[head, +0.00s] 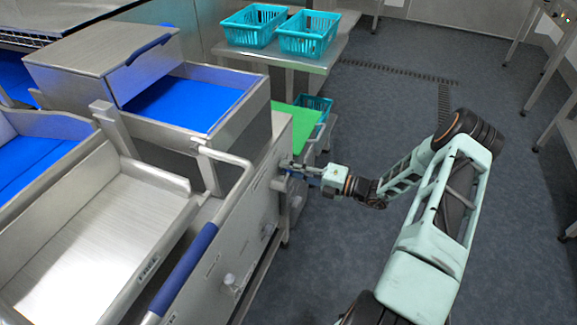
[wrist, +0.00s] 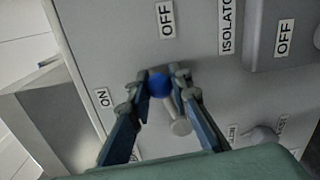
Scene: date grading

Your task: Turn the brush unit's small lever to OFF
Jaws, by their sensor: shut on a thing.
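The small lever has a blue ball knob (wrist: 160,85) and a short grey stem that runs to a round grey hub (wrist: 180,127) on the panel. In the wrist view, its knob end points up and slightly left, closer in line with the OFF label (wrist: 166,20) above than with the ON label (wrist: 103,97) at left. My gripper (wrist: 164,79) is shut on the blue knob, with one finger on each side. In the head view my gripper (head: 287,170) is at the side panel of the machine, and the lever is hidden there.
To the right on the panel are an ISOLATOR label (wrist: 228,25), another OFF label (wrist: 284,38) and a second grey knob (wrist: 262,137). A blue-gripped rail (head: 185,268) stands at the machine's near side. Teal crates (head: 307,45) stand on a table behind. The floor at right is open.

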